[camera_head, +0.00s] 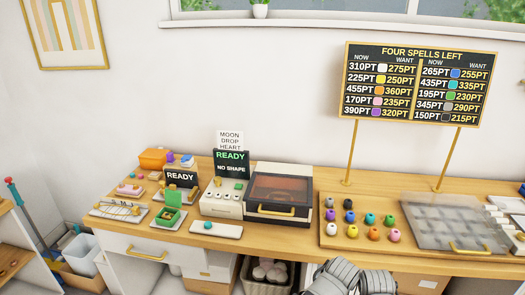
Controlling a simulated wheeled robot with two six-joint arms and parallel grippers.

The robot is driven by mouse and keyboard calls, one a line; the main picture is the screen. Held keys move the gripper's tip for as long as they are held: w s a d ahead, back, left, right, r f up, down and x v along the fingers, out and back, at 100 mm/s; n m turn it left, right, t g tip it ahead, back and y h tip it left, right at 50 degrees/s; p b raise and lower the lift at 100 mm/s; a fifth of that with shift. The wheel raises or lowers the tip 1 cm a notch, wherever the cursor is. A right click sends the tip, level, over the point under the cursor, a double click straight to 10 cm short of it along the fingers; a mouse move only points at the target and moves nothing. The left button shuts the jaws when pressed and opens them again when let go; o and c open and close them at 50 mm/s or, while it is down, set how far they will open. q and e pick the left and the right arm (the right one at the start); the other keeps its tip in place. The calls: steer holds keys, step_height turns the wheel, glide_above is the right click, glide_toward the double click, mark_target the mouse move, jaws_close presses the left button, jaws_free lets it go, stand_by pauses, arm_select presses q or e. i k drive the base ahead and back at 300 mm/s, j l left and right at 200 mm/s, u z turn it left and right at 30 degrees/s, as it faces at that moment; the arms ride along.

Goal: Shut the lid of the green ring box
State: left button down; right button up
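The green ring box (169,214) stands on a small white tray on the left part of the wooden counter. Its lid (174,197) is open and stands up at the back of the box. The contents of the box are too small to make out. Neither of my grippers can be made out in the head view. Grey ribbed parts of my own body show at the bottom centre, well to the right of the box and apart from it.
A READY sign (181,176) stands behind the box. A tray with gold wire pieces (117,211) lies to its left. A white machine (225,203) and an oven-like case (280,194) stand to the right. A bead board (335,241) is farther right.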

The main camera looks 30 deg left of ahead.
mark_target(173, 196)
steer(key=u, duration=1.65)
